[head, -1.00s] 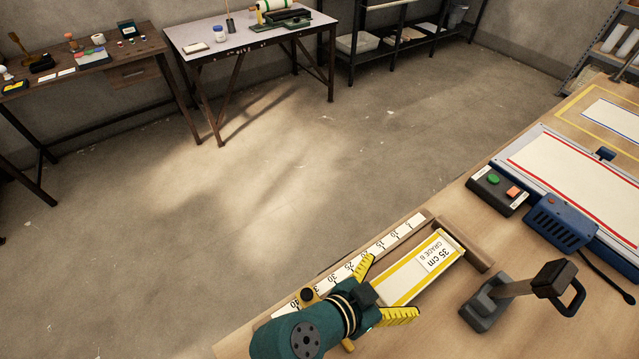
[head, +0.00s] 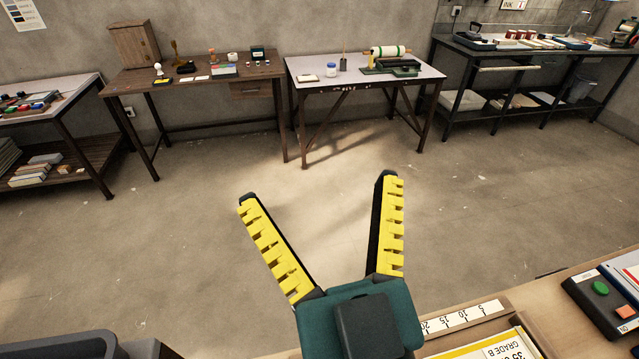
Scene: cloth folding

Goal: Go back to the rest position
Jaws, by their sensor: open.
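My gripper (head: 318,195) is in the lower middle of the head view. Its two yellow toothed fingers are spread wide, with nothing between them, and bare floor shows behind them. The teal gripper body covers part of the workbench. The white cloth strip with a yellow border and a "GRADE B" label (head: 497,350) lies on the bench at the bottom right, apart from the fingers and partly cut off by the frame edge. The ruler (head: 463,317) lies along its far side.
A control box with green and red buttons (head: 604,300) sits on the bench at the right. A dark grey container edge (head: 60,345) shows at bottom left. Wooden (head: 190,80) and grey-topped (head: 330,72) tables and a black shelf unit (head: 520,58) line the wall. The floor between is clear.

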